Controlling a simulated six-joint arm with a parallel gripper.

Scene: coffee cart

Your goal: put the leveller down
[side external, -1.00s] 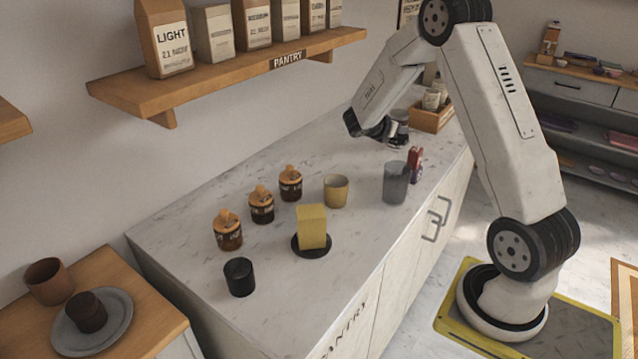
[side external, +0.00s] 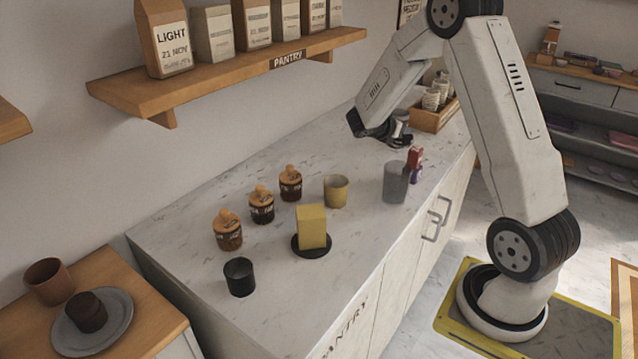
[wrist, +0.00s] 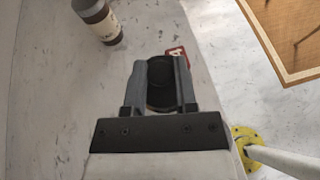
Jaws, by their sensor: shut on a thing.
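The leveller (wrist: 160,84) is a dark round thing seen from above in the wrist view. My gripper (wrist: 158,80) is shut on it, with a finger on each side. In the side external view my gripper (side external: 399,138) is low over the far part of the counter, behind the grey tumbler. The leveller is largely hidden there by my wrist. I cannot tell whether its underside touches the counter.
A grey tumbler (side external: 396,182) and a red item (side external: 415,158) stand close in front of my gripper. A wooden box (side external: 436,116) with jars is behind. A yellow cup (side external: 336,190) and several lidded jars stand nearer the camera. Counter left of my gripper is clear.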

